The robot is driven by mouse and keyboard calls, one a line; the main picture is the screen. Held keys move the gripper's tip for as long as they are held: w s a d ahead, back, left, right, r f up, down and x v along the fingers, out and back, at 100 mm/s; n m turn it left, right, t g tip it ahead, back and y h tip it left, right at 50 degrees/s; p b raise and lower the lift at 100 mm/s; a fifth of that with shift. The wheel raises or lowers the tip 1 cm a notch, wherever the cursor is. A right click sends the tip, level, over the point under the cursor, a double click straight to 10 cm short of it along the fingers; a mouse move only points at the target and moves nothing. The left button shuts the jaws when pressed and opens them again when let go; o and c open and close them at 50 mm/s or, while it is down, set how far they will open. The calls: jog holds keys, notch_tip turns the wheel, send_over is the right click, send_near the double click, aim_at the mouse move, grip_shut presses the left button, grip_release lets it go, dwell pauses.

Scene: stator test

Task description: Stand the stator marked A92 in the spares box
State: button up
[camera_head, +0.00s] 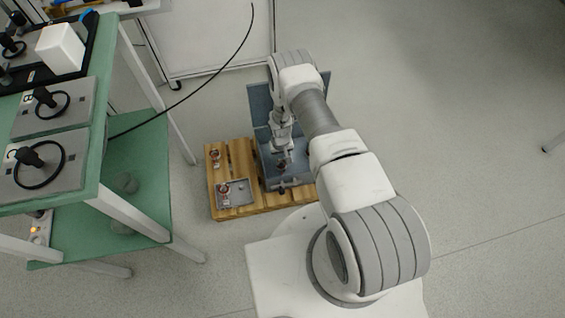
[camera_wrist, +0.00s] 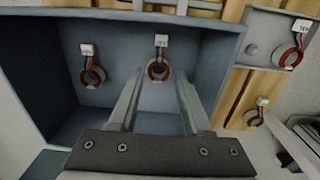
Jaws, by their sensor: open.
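My gripper (camera_head: 284,150) is down inside an open blue-grey box (camera_head: 262,105). In the wrist view the gripper (camera_wrist: 160,76) is open, with its fingertips on either side of a red-wound stator ring (camera_wrist: 158,71) that has a white tag. I cannot tell whether they touch it. A second tagged stator (camera_wrist: 92,76) is to its left in the same box (camera_wrist: 60,125). A third stator (camera_wrist: 288,57) is in a grey tray, and a fourth (camera_wrist: 254,117) is on the wooden slats. The tag marks are too small to read surely, so I cannot tell which is A92.
The box and the grey tray (camera_head: 238,198) rest on a wooden pallet (camera_head: 232,212) on the floor. A green bench (camera_head: 110,150) with test devices stands at the left. A black cable (camera_head: 215,72) hangs over the floor. Floor to the right is clear.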

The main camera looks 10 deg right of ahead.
jog(key=w+r+t, duration=0.1)
jog(key=w+r, duration=0.3)
jog(key=r, duration=0.8)
jog(key=w+r, duration=0.4)
jog(key=r, duration=0.7)
notch_tip(320, 180, up, 24)
jog(key=s+t, duration=0.2)
jog(key=s+d+r+t, duration=0.1)
jog(key=s+r, duration=1.1)
jog(key=r, duration=0.4)
jog(key=s+r, duration=0.2)
jog(key=s, duration=0.6)
jog(key=s+r+t, duration=0.1)
jog(key=s+r, duration=0.2)
jog(key=s, duration=0.6)
jog(key=shift+s+d+r+t+p, duration=0.15)
jog(key=shift+r+t+p, duration=0.15)
jog(key=shift+p, duration=0.05)
